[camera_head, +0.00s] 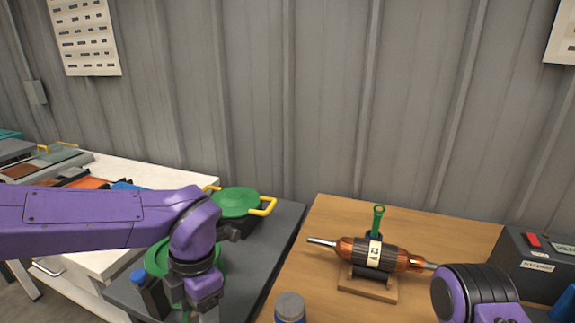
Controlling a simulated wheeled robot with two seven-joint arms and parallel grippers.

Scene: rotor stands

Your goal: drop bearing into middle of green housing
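A round green part with a yellow handle (237,199) sits at the back of the dark grey surface. Another green round part (157,258), which looks like a housing, lies nearer and is largely covered by my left arm. My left gripper (208,314) points down at the bottom edge, beside this nearer green part. Its fingertips are cut off, so its opening and any held thing are hidden. I cannot make out a bearing. My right arm shows at the lower right, but its gripper is out of frame.
A copper-wound rotor (373,255) rests on a wooden stand (367,285) on the wooden table (325,215). A green-handled tool (377,218) stands behind it. A grey-capped container (290,306) is at the front. A dark box (540,262) stands right.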

